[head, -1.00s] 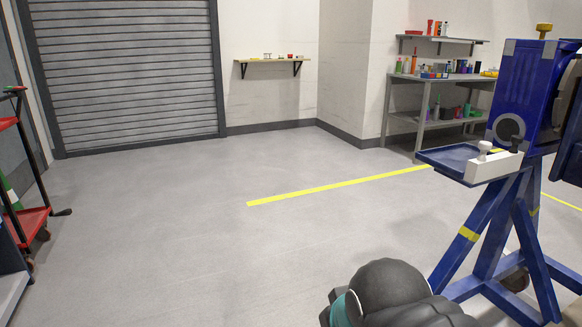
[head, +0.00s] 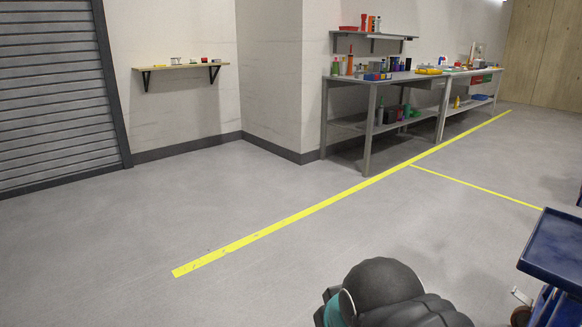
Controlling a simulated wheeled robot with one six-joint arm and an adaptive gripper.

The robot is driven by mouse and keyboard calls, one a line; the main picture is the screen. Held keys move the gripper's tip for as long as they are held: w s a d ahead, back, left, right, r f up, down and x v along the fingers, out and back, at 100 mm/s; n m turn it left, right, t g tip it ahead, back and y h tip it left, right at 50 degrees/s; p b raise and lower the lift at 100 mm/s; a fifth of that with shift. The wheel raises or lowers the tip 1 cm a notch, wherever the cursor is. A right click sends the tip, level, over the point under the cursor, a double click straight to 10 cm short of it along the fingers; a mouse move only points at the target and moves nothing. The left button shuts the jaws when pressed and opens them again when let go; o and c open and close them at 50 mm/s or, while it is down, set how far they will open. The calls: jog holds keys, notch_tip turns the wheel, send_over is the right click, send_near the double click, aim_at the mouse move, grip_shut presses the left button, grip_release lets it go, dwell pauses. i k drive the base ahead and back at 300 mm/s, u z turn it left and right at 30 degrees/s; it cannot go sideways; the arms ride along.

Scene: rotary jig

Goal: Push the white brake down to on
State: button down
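The white brake is not in view. Only part of the blue jig shows, at the right edge of the head view: its flat blue tray (head: 556,246) and a bit of blue frame below it. The rest of the jig is cut off by the picture edge. Dark rounded parts of my own arm show at the bottom, left of the tray and apart from it in the picture. My gripper's fingers are not in view.
A grey workbench (head: 365,130) with tools and bottles stands at the back right. A small wall shelf (head: 182,67) hangs at the back left, beside a roller shutter (head: 45,95). A yellow floor line (head: 300,213) crosses open grey floor.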

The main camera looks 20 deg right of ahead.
aim_at(515, 293)
jog(key=z, duration=0.5)
jog(key=i, duration=1.5)
jog(key=z, duration=1.9)
jog(key=i, duration=1.05)
jog(key=z, duration=0.9)
